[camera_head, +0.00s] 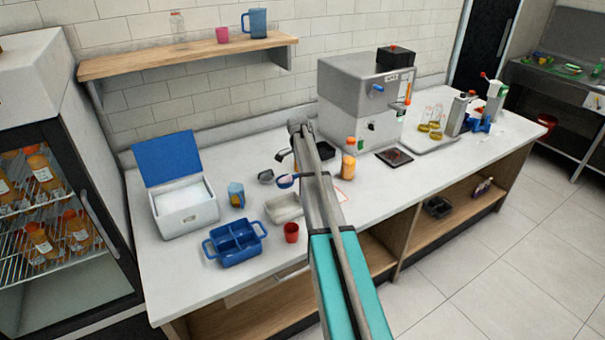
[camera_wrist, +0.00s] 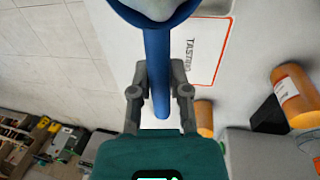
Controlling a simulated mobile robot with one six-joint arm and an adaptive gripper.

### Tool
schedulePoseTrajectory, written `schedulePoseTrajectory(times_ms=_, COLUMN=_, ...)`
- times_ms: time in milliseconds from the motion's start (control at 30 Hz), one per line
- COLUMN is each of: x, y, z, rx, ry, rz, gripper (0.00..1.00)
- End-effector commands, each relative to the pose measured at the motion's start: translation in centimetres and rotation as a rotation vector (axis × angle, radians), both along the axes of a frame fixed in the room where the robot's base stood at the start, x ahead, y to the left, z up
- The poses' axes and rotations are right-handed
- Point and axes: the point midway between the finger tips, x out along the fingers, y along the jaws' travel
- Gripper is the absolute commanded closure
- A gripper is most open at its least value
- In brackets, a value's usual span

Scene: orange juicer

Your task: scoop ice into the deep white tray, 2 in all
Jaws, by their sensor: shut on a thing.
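My gripper (camera_wrist: 160,92) is shut on the handle of a blue scoop (camera_wrist: 156,50). The scoop's bowl, cut off by the top edge of the wrist view, holds pale, whitish ice (camera_wrist: 155,8). In the head view the scoop (camera_head: 286,182) is beside my arm, above the counter and just behind the deep white tray (camera_head: 272,211). The tray's right side is close to my arm, and its contents are hard to make out. The white ice box (camera_head: 188,217) stands at the left with its blue lid open and white ice (camera_head: 183,196) inside.
A blue divided caddy (camera_head: 228,258), a red cup (camera_head: 291,233) and a blue-and-yellow jug (camera_head: 236,196) stand around the tray. An orange bottle (camera_head: 348,165) and a grey machine (camera_head: 350,105) are to the right. A wooden shelf (camera_head: 180,58) hangs above.

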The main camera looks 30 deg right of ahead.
Motion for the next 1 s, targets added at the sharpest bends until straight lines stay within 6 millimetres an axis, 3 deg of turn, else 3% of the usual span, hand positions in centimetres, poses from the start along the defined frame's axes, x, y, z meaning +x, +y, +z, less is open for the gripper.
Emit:
schedulePoseTrajectory(times_ms=33, x=1.0, y=-0.3, z=-0.3, rx=0.005, ry=0.000, rz=0.000, gripper=1.00)
schedulePoseTrajectory(times_ms=233, x=2.3, y=-0.7, z=-0.5, rx=0.017, ry=0.001, rz=0.000, gripper=1.00)
schedulePoseTrajectory(times_ms=1000, x=2.3, y=-0.8, z=-1.4, rx=0.018, ry=0.001, rz=-0.002, gripper=1.00)
